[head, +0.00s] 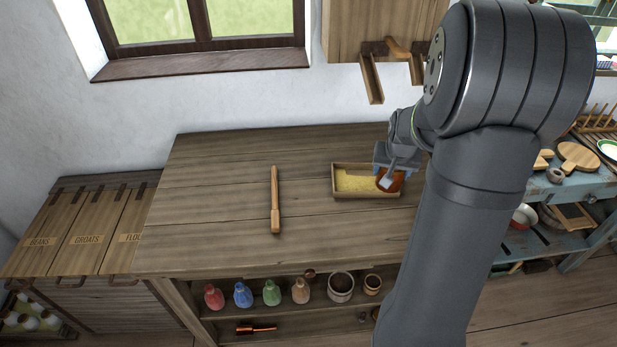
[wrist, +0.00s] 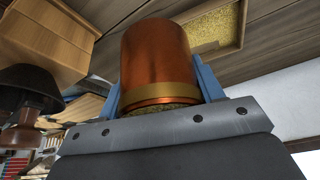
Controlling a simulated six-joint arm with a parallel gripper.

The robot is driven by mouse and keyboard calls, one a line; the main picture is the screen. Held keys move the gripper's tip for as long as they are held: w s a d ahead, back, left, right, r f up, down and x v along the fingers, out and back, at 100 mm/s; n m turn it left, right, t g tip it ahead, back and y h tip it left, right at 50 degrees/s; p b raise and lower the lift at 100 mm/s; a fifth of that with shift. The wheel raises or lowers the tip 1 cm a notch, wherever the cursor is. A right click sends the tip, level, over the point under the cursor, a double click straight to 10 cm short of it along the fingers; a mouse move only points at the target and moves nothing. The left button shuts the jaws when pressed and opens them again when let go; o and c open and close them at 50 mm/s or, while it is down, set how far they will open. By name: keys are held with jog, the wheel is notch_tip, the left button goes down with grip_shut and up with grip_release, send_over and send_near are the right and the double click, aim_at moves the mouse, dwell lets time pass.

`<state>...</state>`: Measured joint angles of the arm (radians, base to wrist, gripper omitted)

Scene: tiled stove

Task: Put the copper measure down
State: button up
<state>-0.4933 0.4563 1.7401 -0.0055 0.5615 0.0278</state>
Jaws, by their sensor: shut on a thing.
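The copper measure (wrist: 157,60) fills the middle of the wrist view, a shiny copper cup with a brass-coloured band. Something grainy shows at its banded rim. The two blue fingers of my gripper (head: 393,163) are shut on its sides. In the head view the copper measure (head: 396,182) shows as a small reddish shape at the right end of a shallow wooden tray (head: 350,195) of yellow grain. My arm partly hides this spot. I cannot tell whether the measure touches the tray or the grain.
A wooden stick (head: 275,200) lies on the wooden table (head: 215,190), with bare boards around it. Several coloured bottles (head: 243,294) stand on the shelf below. Lidded chests (head: 80,235) stand at the left. A wooden cabinet (head: 365,25) hangs above the table.

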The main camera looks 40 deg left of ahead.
jog(key=s+n+y, duration=0.1)
jog(key=s+n, duration=0.3)
jog(key=s, duration=0.9)
send_near(320, 220)
jog(key=shift+w+a+g, duration=0.3)
jog(key=shift+w, duration=0.65)
jog(key=shift+a+f, duration=0.2)
jog(key=shift+a, duration=0.05)
jog(key=shift+s+f, duration=0.1)
jog(key=shift+f, duration=1.95)
jog(key=o, duration=1.2)
jog(key=shift+f, duration=0.15)
